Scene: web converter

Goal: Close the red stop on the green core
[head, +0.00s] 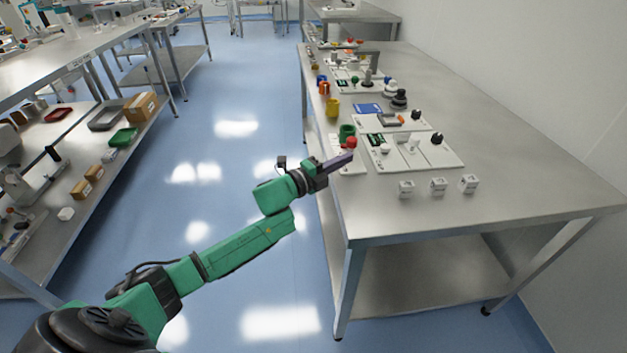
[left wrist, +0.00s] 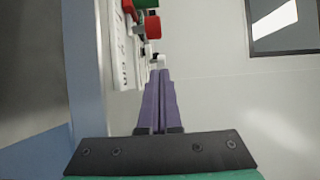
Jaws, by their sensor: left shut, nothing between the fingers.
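The green core (head: 347,130) stands on a white panel near the left edge of the bench, with the round red stop (head: 351,142) just in front of it. In the left wrist view a red rounded part (left wrist: 153,27) and a green part (left wrist: 147,4) show at the top, beyond the fingertips. My left gripper (head: 349,157) is shut and empty, its purple fingers pressed together just below the red stop. In the left wrist view its fingers (left wrist: 160,75) point up toward a small white part. I cannot tell whether it touches anything. My right gripper is out of view.
A white panel with black knobs (head: 415,150) lies right of the core. A yellow cup (head: 333,107) and a blue block (head: 368,108) lie behind. The bench's front right surface (head: 530,190) is clear.

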